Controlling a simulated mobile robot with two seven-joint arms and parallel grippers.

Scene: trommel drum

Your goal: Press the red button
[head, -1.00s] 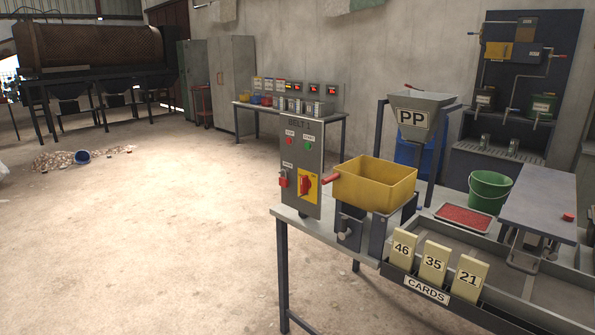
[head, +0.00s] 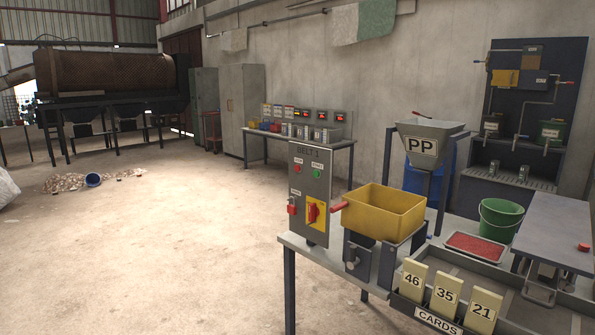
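A grey control panel labelled BELT (head: 309,205) stands upright at the left end of the near table. On its upper part is a small round red button (head: 297,168) with a green button (head: 317,173) to its right. Below them are a red switch or padlock (head: 292,208) and a red rotary handle on a yellow plate (head: 315,213). Another small red piece (head: 584,247) sits on the grey plate at the right; I cannot tell whether it is a button. Neither of my grippers is in view.
A yellow bin (head: 383,214) with a red handle stands right of the panel. Number cards (head: 445,296), a red-filled tray (head: 474,246) and a green bucket (head: 499,218) are on or by the near table (head: 305,248). Open floor (head: 170,255) lies to the left.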

